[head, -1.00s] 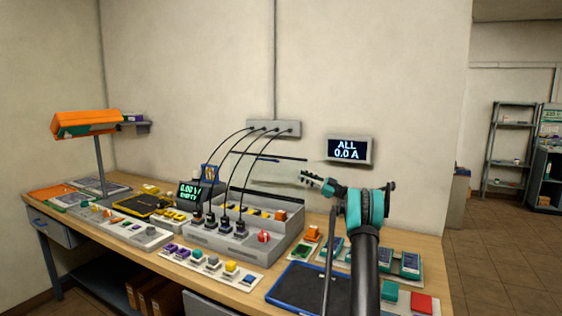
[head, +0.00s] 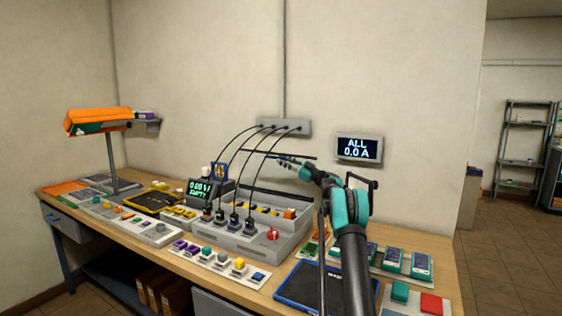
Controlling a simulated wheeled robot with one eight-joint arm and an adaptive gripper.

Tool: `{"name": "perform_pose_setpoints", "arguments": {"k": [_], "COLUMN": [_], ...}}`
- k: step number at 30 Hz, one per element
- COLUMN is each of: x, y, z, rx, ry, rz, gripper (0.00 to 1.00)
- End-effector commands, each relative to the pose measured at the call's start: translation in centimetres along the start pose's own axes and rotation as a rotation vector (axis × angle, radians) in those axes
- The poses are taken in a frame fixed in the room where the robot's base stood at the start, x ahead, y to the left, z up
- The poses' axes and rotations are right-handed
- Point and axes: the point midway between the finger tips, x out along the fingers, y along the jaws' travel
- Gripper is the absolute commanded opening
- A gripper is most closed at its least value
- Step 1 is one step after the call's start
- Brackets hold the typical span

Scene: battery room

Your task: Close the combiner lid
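The combiner (head: 245,243) is a grey box on the bench, with black plugs and a red knob on its front. Its rear tray of yellow and orange parts is uncovered. A thin dark bar (head: 262,153) stands above the tray, apparently the top edge of the raised, see-through lid; the panel itself is hard to make out. My gripper (head: 284,161), dark with teal parts, is close to the right part of this bar, above the tray. I cannot tell whether it touches the lid. Its fingers are too small to judge, and no held object shows.
Black cables arch from a grey wall box (head: 285,127) to the plugs, left of my gripper. A wall display (head: 358,148) reads "ALL 0.0 A". A small meter (head: 199,191) stands left of the combiner. Button strips and a blue-edged mat (head: 296,283) fill the bench front.

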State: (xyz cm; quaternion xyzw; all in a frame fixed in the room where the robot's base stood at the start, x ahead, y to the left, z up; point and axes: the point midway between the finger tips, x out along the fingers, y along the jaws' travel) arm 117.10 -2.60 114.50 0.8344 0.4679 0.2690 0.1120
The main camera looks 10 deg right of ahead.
Motion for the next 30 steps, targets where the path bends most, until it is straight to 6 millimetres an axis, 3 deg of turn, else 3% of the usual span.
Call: {"name": "perform_pose_setpoints", "arguments": {"k": [5,14,19,30], "x": [1.24,1.38,1.36,1.33], "y": [-0.06,-0.04,-0.04,-0.05], "z": [0.02,0.01,0.01,0.02], "rx": [0.0,0.0,0.0,0.0], "ry": [0.001,0.0,0.0,0.0], "rz": [-0.001,-0.001,-0.001,-0.001], "gripper": [0.2,0.2,0.0,0.0]}}
